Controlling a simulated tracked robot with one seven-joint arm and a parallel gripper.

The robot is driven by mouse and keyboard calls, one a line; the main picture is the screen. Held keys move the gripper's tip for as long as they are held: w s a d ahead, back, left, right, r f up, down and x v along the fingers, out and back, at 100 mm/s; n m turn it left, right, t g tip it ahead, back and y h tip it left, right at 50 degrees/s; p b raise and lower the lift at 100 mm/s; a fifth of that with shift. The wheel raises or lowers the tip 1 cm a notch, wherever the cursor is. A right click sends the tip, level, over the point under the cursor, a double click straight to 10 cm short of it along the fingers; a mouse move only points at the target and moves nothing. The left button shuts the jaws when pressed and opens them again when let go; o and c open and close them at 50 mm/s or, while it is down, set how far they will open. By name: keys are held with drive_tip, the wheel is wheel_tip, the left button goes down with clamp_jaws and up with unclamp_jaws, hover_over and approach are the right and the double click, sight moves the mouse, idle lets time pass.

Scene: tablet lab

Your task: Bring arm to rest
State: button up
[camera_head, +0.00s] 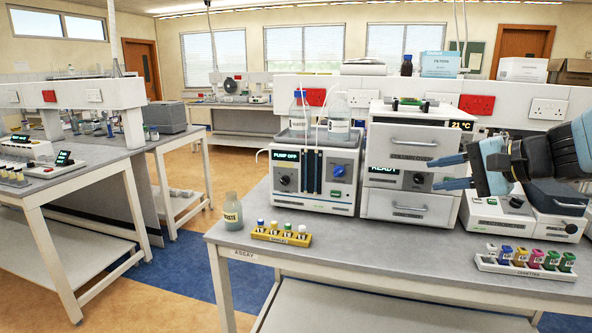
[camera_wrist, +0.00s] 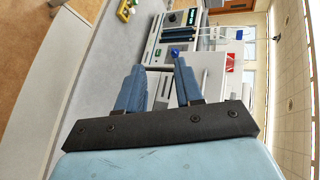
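My gripper (camera_head: 432,172) is raised above the lab bench (camera_head: 240,238), at the right of the head view, and points to the left. Its two blue fingers are spread apart with nothing between them. In the wrist view my gripper (camera_wrist: 158,70) also shows both fingers apart and empty. Behind the fingers stands a white drawer unit (camera_head: 407,209) with a lit display. My gripper appears to be in front of this unit and touches nothing that I can see.
A pump (camera_head: 330,197) reading "PUMP OFF" carries two bottles. A waste bottle (camera_head: 232,212) and a yellow vial rack (camera_head: 268,236) stand at the bench's left. A white cuvette rack (camera_head: 500,265) stands front right. The bench front between the racks is clear.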

drive_tip(key=s+a+f+n+g+h, duration=0.4)
drive_tip(key=s+n+h, duration=0.4)
drive_tip(key=s+n, duration=0.2)
drive_tip(key=shift+s+a+f+h, duration=0.15)
drive_tip(key=shift+a+f+h, duration=0.15)
drive_tip(key=shift+a+f, duration=0.7)
drive_tip(key=shift+a+r, duration=0.25)
